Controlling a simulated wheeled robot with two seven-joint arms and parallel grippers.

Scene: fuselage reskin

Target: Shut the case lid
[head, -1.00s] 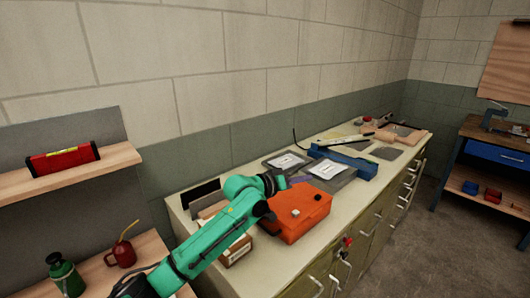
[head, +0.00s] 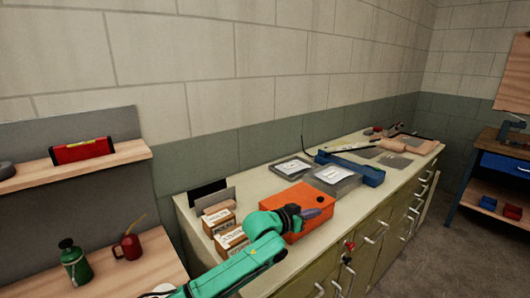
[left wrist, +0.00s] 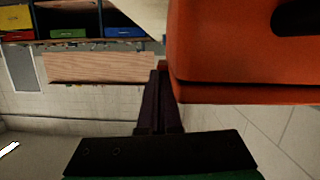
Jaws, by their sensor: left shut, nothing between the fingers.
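The orange case (head: 291,193) lies on the cabinet worktop, and its lid appears down flat, with a small dark spot on top. Its near side is partly hidden by my left gripper (head: 316,213). In the left wrist view the case (left wrist: 235,50) fills the right side, with a thin dark seam along its edge. The dark fingers of my left gripper (left wrist: 160,78) are together and empty, close beside the case; I cannot tell whether they touch it. My right gripper is not in view.
Small labelled boxes (head: 219,221) stand left of the case on the worktop (head: 345,208). A grey tray (head: 333,179) and a blue tool (head: 357,170) lie behind it. A shelf with a red level (head: 82,150) is at the left. Cabinet handles stick out in front.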

